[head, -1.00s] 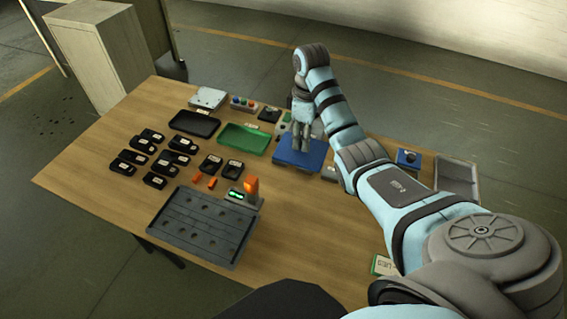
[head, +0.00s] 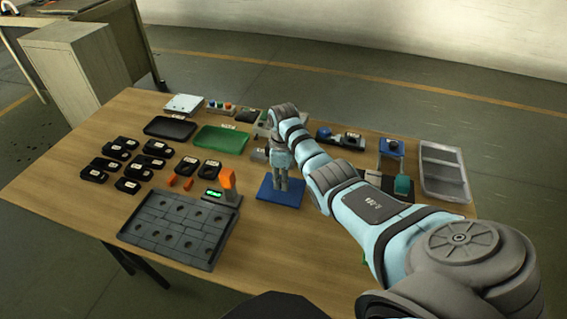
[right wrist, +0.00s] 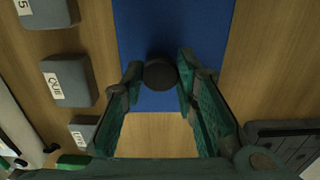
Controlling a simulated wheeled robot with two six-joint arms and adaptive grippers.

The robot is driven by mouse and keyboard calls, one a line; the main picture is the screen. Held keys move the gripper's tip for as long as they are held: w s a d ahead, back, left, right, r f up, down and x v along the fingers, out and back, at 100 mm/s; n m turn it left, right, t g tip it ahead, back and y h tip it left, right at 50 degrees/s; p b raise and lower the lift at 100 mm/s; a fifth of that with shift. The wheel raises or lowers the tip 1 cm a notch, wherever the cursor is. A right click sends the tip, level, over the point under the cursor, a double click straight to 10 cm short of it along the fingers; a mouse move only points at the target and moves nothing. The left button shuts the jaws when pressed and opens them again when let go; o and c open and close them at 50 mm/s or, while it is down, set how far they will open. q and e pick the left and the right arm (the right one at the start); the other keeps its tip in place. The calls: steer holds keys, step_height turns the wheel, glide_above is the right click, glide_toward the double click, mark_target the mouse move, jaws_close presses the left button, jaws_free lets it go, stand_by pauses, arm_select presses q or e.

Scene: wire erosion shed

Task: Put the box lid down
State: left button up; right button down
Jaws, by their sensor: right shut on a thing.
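The box lid (head: 271,194) is a flat blue plate with a round dark knob (right wrist: 160,75). In the head view it is at the middle of the wooden table, right of the small device with a green display. My right gripper (head: 281,186) points down over it. In the right wrist view, its fingertips (right wrist: 160,78) are shut on either side of the knob. The lid lies beyond and under the fingers, with bare wood around it. Whether its underside touches the table I cannot tell. My left gripper is not in view.
The display device (head: 215,196) and a dark grey plate with holes (head: 180,228) stand left of the lid. A green tray (head: 220,140) and a black tray (head: 170,128) lie behind. A grey sectioned tray (head: 443,165) is far right. Bare wood lies in front of the lid.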

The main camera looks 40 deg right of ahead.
steer(key=c, duration=1.4)
jaws_free()
steer(key=shift+s+r, duration=0.15)
steer(key=shift+s, duration=0.25)
steer(key=shift+c, duration=0.2)
steer(key=shift+o, duration=0.8)
steer(key=shift+s+d+r, duration=0.1)
steer(key=shift+s+r, duration=0.05)
steer(key=shift+s, duration=0.2)
steer(key=shift+w, duration=0.2)
steer(key=shift+w+r, duration=0.1)
steer(key=shift+r, duration=0.15)
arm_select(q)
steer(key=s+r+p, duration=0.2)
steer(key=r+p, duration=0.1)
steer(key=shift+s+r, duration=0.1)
arm_select(e)
step_height(320, 180, up, 11)
steer(key=shift+r, duration=0.15)
